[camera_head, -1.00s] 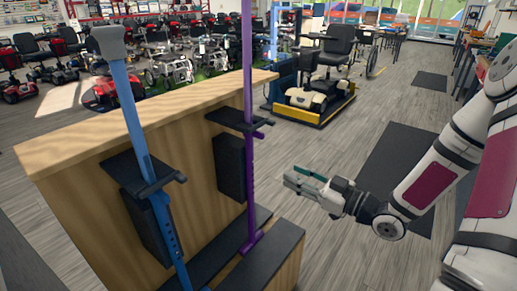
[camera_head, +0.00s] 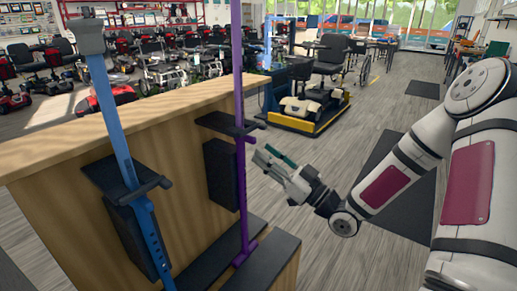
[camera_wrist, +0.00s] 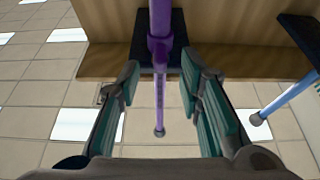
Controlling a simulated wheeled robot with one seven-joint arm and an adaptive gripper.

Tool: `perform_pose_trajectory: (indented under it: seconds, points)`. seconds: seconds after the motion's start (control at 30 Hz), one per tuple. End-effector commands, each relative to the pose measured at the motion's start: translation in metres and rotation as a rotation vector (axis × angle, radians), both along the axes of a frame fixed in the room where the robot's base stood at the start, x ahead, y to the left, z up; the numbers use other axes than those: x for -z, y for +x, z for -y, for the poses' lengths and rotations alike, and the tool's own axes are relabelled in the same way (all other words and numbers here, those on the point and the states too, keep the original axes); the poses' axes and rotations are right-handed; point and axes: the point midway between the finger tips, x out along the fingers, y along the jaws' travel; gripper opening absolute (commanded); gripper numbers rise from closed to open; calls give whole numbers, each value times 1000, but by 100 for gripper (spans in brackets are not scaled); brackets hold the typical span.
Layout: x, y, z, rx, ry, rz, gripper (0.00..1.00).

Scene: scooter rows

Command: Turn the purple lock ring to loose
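The purple pole (camera_head: 239,60) stands upright in the black bracket on the wooden stand. A small purple piece (camera_head: 247,138) juts from it just below the bracket; I cannot tell if this is the lock ring.
A blue pole (camera_head: 112,110) leans in a second bracket on the wooden stand (camera_head: 90,210), left of the purple one. It also shows in the wrist view (camera_wrist: 288,97) at right. A black base ledge (camera_head: 265,262) lies below. Open floor (camera_head: 370,265) is to the right.

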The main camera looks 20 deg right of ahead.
Motion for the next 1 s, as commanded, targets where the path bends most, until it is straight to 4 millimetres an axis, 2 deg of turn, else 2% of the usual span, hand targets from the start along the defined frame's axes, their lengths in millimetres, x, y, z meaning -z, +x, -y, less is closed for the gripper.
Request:
perform_pose_trajectory:
  seconds: [0.23,0.6,0.63,0.77,1.0]
  points:
    - [-11,22,-16,-1,0,2,33]
    - [-14,26,-19,0,0,0,33]
    - [-13,26,-19,0,0,0,31]
    - [-13,26,-19,1,0,0,2]
    - [-13,26,-19,-2,0,0,0]
